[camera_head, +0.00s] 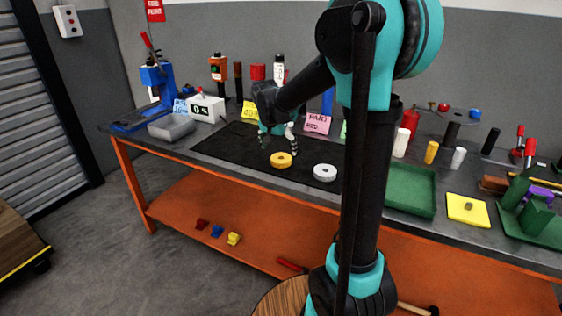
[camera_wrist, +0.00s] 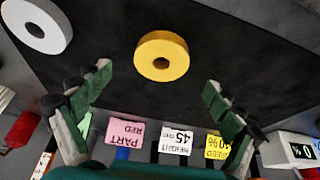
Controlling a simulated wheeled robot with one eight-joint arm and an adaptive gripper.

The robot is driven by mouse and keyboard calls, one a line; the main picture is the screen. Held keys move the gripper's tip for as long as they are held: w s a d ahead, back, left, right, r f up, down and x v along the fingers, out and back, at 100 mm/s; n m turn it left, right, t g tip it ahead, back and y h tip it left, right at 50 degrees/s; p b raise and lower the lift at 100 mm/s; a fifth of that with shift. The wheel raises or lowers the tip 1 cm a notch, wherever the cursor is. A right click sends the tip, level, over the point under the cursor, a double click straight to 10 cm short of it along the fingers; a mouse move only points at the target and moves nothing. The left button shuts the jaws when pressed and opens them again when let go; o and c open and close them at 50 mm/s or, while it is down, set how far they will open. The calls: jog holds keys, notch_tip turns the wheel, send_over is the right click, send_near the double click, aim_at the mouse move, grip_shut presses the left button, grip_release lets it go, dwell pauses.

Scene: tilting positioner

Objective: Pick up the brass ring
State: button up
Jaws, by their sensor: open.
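The brass ring (camera_head: 281,160) is a thick yellow ring with a small centre hole. It lies flat on the dark mat (camera_head: 225,146) on the bench. In the wrist view the brass ring (camera_wrist: 161,56) is in the upper middle, beyond the fingertips and centred between them. My gripper (camera_head: 279,152) is just above and behind the ring in the head view. In the wrist view my gripper (camera_wrist: 158,78) has its two fingers wide apart with nothing between them. I cannot tell the exact height of the fingertips above the mat.
A white ring (camera_head: 325,173) lies right of the brass ring; it also shows in the wrist view (camera_wrist: 36,25). Pink (camera_head: 317,123) and yellow (camera_head: 249,110) cards stand behind the mat. A green tray (camera_head: 411,190) is to the right. The mat's left part is clear.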

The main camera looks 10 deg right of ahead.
aim_at(281, 155)
jog(key=shift+x, duration=2.6)
jog(key=shift+r, duration=0.1)
jog(key=c, duration=2)
jog(key=shift+o, duration=0.2)
jog(key=shift+r, duration=0.1)
